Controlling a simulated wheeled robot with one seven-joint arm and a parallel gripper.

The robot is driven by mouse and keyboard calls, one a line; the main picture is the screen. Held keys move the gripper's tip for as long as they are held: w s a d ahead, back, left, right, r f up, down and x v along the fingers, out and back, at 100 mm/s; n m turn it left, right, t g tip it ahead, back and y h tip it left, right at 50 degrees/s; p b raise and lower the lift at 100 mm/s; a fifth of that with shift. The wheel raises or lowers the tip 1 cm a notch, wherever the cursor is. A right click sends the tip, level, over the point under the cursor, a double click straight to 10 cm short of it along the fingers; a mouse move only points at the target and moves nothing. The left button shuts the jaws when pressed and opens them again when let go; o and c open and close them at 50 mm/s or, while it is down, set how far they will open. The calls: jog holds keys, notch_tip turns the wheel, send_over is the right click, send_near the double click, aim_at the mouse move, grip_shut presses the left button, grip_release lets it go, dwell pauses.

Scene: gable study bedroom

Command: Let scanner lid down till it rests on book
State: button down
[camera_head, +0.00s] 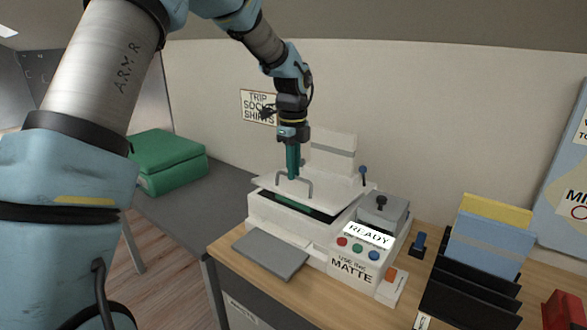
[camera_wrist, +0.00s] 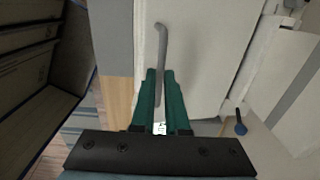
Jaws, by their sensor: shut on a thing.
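The white scanner (camera_head: 300,222) stands on the wooden desk with its lid (camera_head: 330,198) slightly raised at the front. A dark gap with a thin greenish strip shows beneath the lid; I cannot tell whether this is the book, or whether the lid touches anything. My gripper (camera_head: 293,177) points down and is shut on the lid's grey bar handle (camera_head: 309,190). In the wrist view, the green fingers of my gripper (camera_wrist: 161,98) are at the near end of the handle (camera_wrist: 160,60), above the white lid (camera_wrist: 208,50).
A flat grey slab (camera_head: 270,254) lies in front of the scanner. A control panel reading READY (camera_head: 368,236) is at its right. Folders in a black rack (camera_head: 470,285) stand farther right. A green case (camera_head: 167,160) sits on the grey surface at left.

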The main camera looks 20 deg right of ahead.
jog(key=shift+w+d+r+p, duration=0.15)
jog(key=shift+r+p, duration=0.35)
jog(key=shift+p, duration=0.05)
jog(key=shift+f, duration=0.1)
jog(key=c, duration=0.9)
grip_release()
notch_tip(320, 180, up, 11)
jog(key=shift+f+b, duration=0.1)
jog(key=shift+b, duration=1.1)
